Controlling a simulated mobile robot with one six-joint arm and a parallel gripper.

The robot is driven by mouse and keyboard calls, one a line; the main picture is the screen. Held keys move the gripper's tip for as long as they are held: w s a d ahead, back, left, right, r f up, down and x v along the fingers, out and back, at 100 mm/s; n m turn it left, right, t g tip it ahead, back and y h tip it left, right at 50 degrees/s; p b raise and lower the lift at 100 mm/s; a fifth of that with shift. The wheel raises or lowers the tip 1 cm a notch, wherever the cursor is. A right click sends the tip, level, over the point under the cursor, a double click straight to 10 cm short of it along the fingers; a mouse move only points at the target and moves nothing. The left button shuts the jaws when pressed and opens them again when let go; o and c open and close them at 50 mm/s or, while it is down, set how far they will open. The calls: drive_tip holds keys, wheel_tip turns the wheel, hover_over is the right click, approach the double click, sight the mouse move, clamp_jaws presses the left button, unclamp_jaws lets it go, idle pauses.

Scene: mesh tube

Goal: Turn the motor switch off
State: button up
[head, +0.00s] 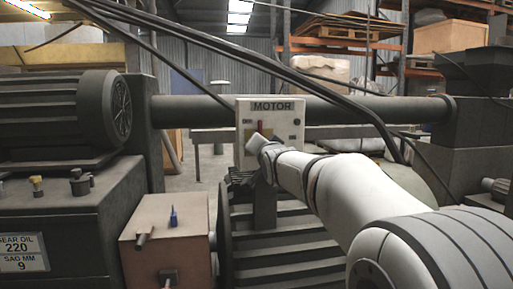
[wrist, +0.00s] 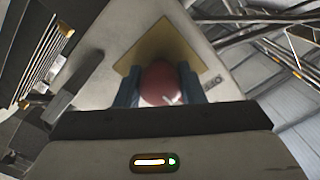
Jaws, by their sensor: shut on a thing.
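The motor switch box (head: 286,118) is a pale panel with the word MOTOR along its top, mounted in front of a dark horizontal pipe. A small red handle (head: 259,127) shows on its face in the head view, just above my gripper. In the wrist view the red handle (wrist: 160,82) sits between the two blue-grey fingers of my gripper (wrist: 158,90), in front of a yellow plate (wrist: 143,52) on the box. My gripper is shut on the handle. The head view shows my arm reaching in from the lower right; the fingertips are hard to make out there.
A large finned motor (head: 45,112) stands at the left on a dark gear housing (head: 75,222). A brown box with a blue switch (head: 173,217) stands at the lower left. Black cables (head: 330,88) hang across above my arm. Ribbed dark metal (head: 285,255) lies below the switch box.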

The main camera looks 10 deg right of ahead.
drive_tip(key=shift+r, duration=0.1)
drive_tip(key=o, duration=1)
drive_tip(key=s+p, duration=0.1)
drive_tip(key=s, duration=0.6)
drive_tip(key=shift+s+d, duration=0.1)
drive_tip(key=shift+s, duration=0.3)
